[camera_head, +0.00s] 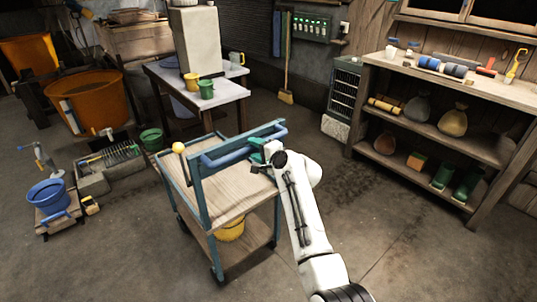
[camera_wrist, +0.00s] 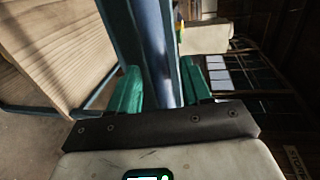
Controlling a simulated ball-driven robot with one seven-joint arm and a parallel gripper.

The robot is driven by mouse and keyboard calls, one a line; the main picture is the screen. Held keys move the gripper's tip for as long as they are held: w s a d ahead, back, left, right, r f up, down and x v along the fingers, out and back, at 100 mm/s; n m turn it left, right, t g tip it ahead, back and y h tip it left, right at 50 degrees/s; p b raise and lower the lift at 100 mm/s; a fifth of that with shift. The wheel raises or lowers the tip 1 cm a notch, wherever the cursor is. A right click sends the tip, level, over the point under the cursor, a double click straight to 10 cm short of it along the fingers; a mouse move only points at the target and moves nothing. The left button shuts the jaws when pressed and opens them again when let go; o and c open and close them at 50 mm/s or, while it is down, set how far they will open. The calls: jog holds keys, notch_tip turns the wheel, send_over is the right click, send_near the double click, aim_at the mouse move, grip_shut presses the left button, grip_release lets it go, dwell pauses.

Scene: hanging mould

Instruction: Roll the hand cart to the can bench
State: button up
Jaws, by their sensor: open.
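The hand cart (camera_head: 240,198) has two wooden shelves in a blue-grey frame on castors and stands in the middle of the floor. Its padded blue push handle (camera_head: 228,156) runs along the upper near side. My gripper (camera_head: 259,158) is at the right part of that handle. In the wrist view, the green fingers of my gripper (camera_wrist: 160,90) are apart, one on each side of a blue bar (camera_wrist: 150,40); contact cannot be told. A bench (camera_head: 218,97) behind the cart bears a yellow can (camera_head: 191,82) and a green can (camera_head: 206,90).
A yellow bucket (camera_head: 231,230) stands on the cart's lower shelf. Left of the cart are a grey trough (camera_head: 95,182), a green pot (camera_head: 151,139) and a blue bucket (camera_head: 50,195). A tool shelf (camera_head: 440,148) stands at right. Floor right of the cart is clear.

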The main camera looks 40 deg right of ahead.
jog(key=s+r, duration=0.1)
jog(key=s, duration=0.6)
jog(key=shift+s+r, duration=0.3)
jog(key=shift+s, duration=0.05)
jog(key=shift+d, duration=0.1)
jog(key=s+a+f+n+g+y+p, duration=0.1)
jog(key=s+a+f+n+g, duration=0.4)
jog(key=s, duration=0.3)
jog(key=s+a+f+n+g+p, duration=0.15)
jog(key=s+a+f+n, duration=0.25)
jog(key=s+f, duration=0.45)
jog(key=s+a+f+n+g+h, duration=0.1)
jog(key=s+n+g, duration=0.3)
jog(key=s, duration=0.9)
jog(key=s+a+f+n+g, duration=0.1)
jog(key=s+a+n+g, duration=0.3)
jog(key=s, duration=1)
jog(key=shift+h, duration=0.4)
jog(key=shift+c, duration=0.2)
